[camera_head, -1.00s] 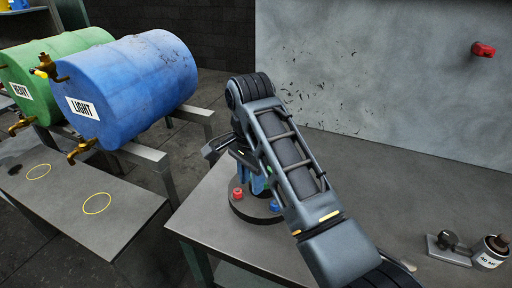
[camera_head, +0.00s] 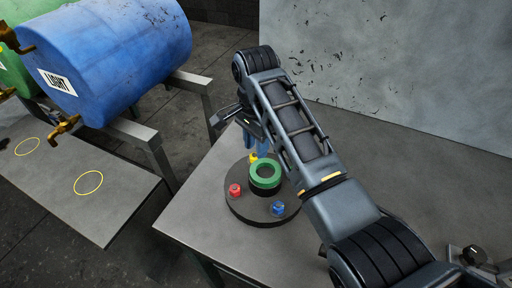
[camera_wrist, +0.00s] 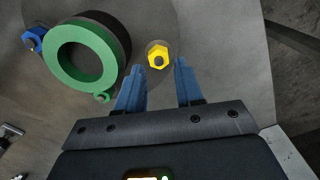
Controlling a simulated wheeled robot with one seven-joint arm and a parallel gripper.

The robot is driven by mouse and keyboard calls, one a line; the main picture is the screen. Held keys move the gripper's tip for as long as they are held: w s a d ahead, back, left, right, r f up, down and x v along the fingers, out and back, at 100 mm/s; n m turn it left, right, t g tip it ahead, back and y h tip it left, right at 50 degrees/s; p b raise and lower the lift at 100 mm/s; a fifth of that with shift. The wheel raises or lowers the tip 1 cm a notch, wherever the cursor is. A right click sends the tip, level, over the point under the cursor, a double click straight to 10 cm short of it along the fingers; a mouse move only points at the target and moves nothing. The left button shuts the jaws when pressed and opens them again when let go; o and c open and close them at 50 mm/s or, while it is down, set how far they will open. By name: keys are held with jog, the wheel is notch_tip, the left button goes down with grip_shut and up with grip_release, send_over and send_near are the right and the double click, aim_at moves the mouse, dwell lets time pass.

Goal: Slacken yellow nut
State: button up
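The yellow nut (camera_wrist: 158,57) sits on a stud near the rim of a dark round base (camera_head: 245,205). In the head view the yellow nut (camera_head: 253,157) shows only in part beside my gripper (camera_head: 247,135). In the wrist view my gripper (camera_wrist: 158,82) is open, with its two blue fingers apart. The nut lies just beyond and between the fingertips, and nothing is held. I cannot tell whether the fingertips are at the nut's height.
A green ring (camera_head: 265,174) stands on the middle of the base, close to the nut. A red nut (camera_head: 235,189) and a blue nut (camera_head: 278,208) sit near the rim. A blue barrel (camera_head: 120,60) lies on a rack at left. The table's left part is clear.

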aim_at(254, 158)
jog(key=shift+f, duration=1.25)
grip_shut()
